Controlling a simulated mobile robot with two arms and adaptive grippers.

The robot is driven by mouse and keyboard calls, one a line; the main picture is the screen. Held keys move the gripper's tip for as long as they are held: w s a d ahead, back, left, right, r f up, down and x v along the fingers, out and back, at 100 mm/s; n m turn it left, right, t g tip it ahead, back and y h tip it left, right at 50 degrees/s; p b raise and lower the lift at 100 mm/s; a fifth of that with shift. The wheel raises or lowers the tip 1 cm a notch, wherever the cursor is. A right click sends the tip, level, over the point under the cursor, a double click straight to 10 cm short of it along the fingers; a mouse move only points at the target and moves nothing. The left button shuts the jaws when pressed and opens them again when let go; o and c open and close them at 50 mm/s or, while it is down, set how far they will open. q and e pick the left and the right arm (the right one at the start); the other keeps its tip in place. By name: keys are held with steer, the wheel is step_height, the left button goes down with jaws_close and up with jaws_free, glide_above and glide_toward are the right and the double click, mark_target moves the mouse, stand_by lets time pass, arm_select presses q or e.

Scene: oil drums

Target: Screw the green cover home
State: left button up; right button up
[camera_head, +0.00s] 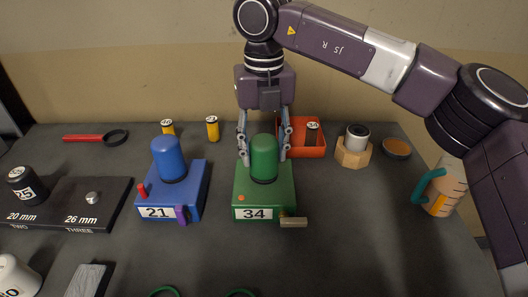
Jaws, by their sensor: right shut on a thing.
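The green cover (264,157) is a domed cylinder standing upright on the green base (264,197) marked 34. My right gripper (264,153) comes down from above and behind, with one finger on each side of the cover. It is shut on the green cover. Whether the cover's lower rim is flush with the base cannot be told from here. My left gripper is not in view.
A blue base (186,200) marked 21 with a blue cover (168,158) stands close on the left. An orange-red tray (307,150) is just behind on the right. A wooden holder (353,157) and a measuring jug (444,190) stand further right. The table front right is clear.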

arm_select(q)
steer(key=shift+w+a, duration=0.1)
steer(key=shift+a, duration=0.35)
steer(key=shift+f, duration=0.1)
arm_select(e)
steer(key=shift+f+m+b, duration=0.1)
steer(key=shift+m+b, duration=0.4)
steer(key=shift+m, duration=0.7)
steer(key=m+b, duration=0.1)
steer(key=m, duration=0.2)
steer(key=shift+m, duration=0.4)
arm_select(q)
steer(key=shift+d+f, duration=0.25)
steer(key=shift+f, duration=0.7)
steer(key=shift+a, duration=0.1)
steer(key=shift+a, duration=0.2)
arm_select(e)
steer(key=o, duration=1.5)
steer(key=shift+c, duration=0.2)
